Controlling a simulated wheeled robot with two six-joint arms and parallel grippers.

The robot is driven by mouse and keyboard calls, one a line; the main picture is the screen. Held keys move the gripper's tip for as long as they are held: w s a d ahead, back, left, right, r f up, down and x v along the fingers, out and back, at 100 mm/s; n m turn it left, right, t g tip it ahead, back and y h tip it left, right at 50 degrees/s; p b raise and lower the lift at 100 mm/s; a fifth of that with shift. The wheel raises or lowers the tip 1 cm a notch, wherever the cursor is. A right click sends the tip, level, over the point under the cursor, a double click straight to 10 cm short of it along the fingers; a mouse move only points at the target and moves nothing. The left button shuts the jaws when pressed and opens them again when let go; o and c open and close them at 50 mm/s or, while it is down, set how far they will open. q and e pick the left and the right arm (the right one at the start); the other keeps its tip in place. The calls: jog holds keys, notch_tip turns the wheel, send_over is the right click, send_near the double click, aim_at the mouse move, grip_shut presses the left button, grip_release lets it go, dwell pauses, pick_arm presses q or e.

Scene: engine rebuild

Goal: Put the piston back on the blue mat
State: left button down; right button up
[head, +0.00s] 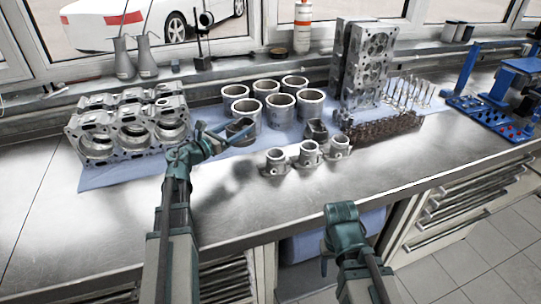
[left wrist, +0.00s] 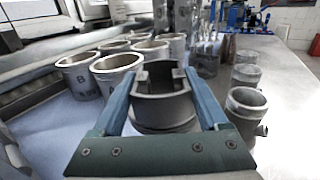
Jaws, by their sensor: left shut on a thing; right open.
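My left gripper (head: 226,134) is shut on a dark grey piston (head: 241,130). In the left wrist view the piston (left wrist: 162,105) sits between the two blue-grey fingers, its open skirt side facing up. The piston is over or beside the front part of the blue mat (head: 120,173); I cannot tell whether it touches the mat. Another dark piston (head: 316,129) stands on the mat further right. My right gripper (head: 340,215) is open and empty in front of the bench's front edge.
Several cylinder liners (head: 246,112) stand on the mat behind the held piston. An engine block (head: 130,128) is on the left, a cylinder head (head: 360,65) at the back. Small flanged cylinders (head: 309,155) stand in front. The bench at front left (head: 110,225) is clear.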

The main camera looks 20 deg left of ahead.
aim_at(229, 137)
pick_arm(q)
jog(key=shift+m+g+h, duration=0.4)
jog(key=shift+m+h, duration=0.1)
jog(key=shift+h, duration=0.2)
jog(key=s+a+f, duration=0.1)
jog(key=s+f+b, duration=0.1)
jog(key=s, duration=0.1)
jog(key=shift+a, duration=0.4)
jog(key=shift+h, duration=0.3)
jog(key=x, duration=0.4)
jog(key=d+f+b+x, duration=0.1)
jog(key=x, duration=0.4)
jog(key=s+f+x, duration=0.1)
jog(key=x, duration=0.4)
jog(key=shift+d+b, duration=0.3)
jog(key=shift+d, duration=0.05)
jog(key=f+b, duration=0.3)
jog(key=b, duration=0.1)
jog(key=shift+w+d+f, duration=0.3)
jog(key=shift+w+f, duration=0.05)
jog(key=shift+r, duration=0.15)
pick_arm(e)
notch_tip(229, 137, down, 7)
jog(key=shift+f, duration=0.1)
jog(key=shift+f, duration=0.1)
